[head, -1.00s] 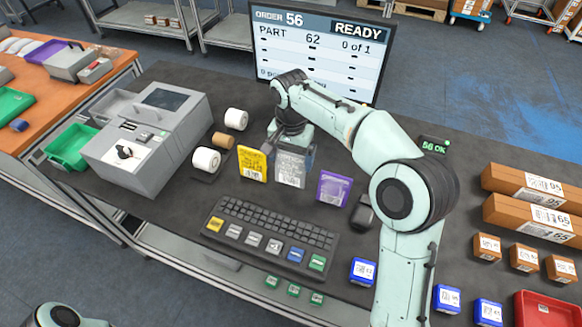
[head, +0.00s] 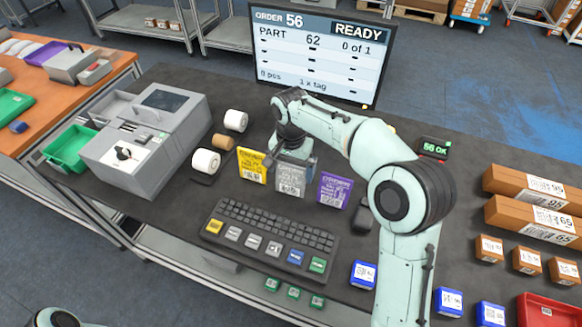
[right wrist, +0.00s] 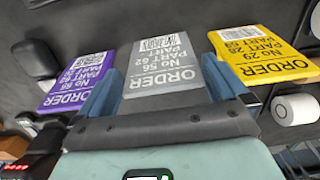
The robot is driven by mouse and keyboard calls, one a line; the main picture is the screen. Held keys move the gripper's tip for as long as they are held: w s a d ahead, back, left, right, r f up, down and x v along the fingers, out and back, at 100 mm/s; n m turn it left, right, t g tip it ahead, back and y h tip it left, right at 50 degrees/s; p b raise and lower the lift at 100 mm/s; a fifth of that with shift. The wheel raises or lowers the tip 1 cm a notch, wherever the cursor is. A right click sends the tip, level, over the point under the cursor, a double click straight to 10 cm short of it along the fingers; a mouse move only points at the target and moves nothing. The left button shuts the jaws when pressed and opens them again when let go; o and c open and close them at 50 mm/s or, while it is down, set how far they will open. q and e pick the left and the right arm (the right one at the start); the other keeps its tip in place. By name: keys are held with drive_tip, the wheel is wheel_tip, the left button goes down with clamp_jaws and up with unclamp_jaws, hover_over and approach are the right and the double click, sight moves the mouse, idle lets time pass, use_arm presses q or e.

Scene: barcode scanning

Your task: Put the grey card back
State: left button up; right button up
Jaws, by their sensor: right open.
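The grey card (head: 290,179) stands upright between a yellow card (head: 252,166) and a purple card (head: 335,189) on the dark bench. My right gripper (head: 294,162) is over the grey card. In the right wrist view its blue fingers (right wrist: 170,98) are open, one on each side of the grey card (right wrist: 165,68), which reads ORDER No 56 PART 62. The fingers hide part of the card's edges. The yellow card (right wrist: 262,52) and the purple card (right wrist: 78,82) flank it there. My left gripper is out of view.
A keyboard (head: 270,234) lies in front of the cards. White rolls (head: 206,161) and a grey printer (head: 150,135) stand to the left. A dark scanner (head: 362,215) is right of the purple card. The monitor (head: 318,62) stands behind.

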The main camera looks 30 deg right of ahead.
sight(291, 172)
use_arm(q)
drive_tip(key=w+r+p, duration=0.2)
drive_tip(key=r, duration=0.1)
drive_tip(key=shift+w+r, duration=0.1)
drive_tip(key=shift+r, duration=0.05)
use_arm(e)
wheel_tip(291, 172, up, 12)
idle(0.4)
